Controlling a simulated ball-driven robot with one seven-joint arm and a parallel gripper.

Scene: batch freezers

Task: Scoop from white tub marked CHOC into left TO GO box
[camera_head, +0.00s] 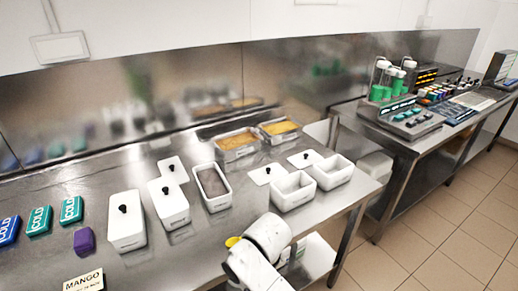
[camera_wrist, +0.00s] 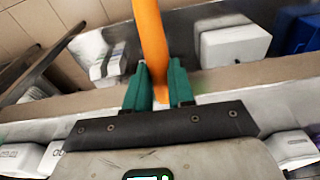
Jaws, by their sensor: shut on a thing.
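My gripper (camera_wrist: 158,82) has green fingers shut on an orange tool (camera_wrist: 150,35), whose far end runs out of the top of the wrist view. In the head view my gripper is hidden, and only my white arm shows at the bottom. An open white tub (camera_head: 212,188) with brown content stands mid-table; no CHOC mark is readable on it. Two open, empty-looking white boxes stand side by side to its right, the left box (camera_head: 292,203) and the right box (camera_head: 345,178). No TO GO marking is readable on either.
Two closed white tubs (camera_head: 127,225) (camera_head: 168,208) stand left of the brown one. White lids (camera_head: 262,178) (camera_head: 298,162) lie behind the boxes. COLD blocks (camera_head: 40,220) and a MANGO sign (camera_head: 84,281) are left.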

